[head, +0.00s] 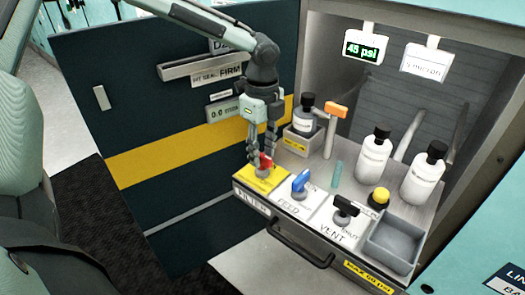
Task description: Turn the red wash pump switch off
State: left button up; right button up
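The red switch (265,168) stands on a yellow plate at the left end of the grey panel. Its red handle shows just under my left gripper's fingers. My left gripper (261,155) points down over the switch from above, with its fingertips at the handle. The two fingers look apart, but they partly cover the handle, and I cannot tell if they press on it. My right gripper is not in view.
A blue handle (300,181) marked FEED and a black VENT handle (344,208) stand to the right. An orange-topped lever (334,124), a black-capped bottle (305,114) and white bottles (373,157) stand behind. A grey open bin (391,247) sits at the right front.

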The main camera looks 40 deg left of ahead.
aim_at(262, 155)
pick_arm(q)
notch_tip(262, 155, up, 12)
jog(key=shift+f, duration=0.15)
dwell(0.7)
